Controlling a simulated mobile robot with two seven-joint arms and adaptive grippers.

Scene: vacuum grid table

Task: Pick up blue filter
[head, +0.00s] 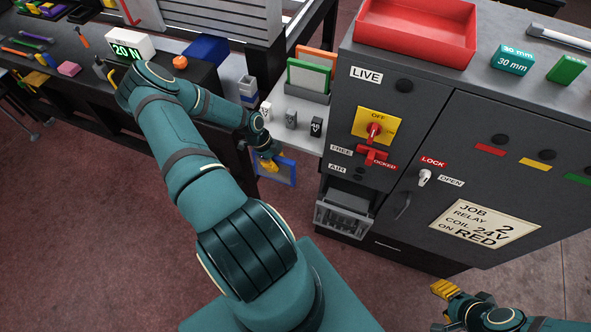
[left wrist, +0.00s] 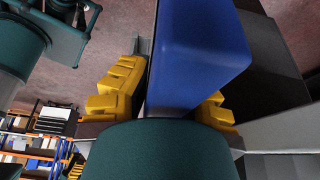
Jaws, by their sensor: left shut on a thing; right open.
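The blue filter (head: 290,172) is a flat panel with a blue frame, hanging upright in the air beside the small light shelf. My left gripper (head: 268,160) is shut on it, with the yellow fingers at its upper left part. In the left wrist view the blue filter (left wrist: 200,50) fills the middle, with a yellow finger on either side of it. My right gripper (head: 455,296) is open and empty at the lower right, in front of the grey cabinet.
Green and orange filters (head: 310,74) stand in a rack on the light shelf (head: 285,103). Small labelled blocks (head: 316,127) sit at its front. The grey cabinet (head: 420,130) with switches and a red tray (head: 415,30) is to the right. A dark workbench (head: 75,55) with tools is at left.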

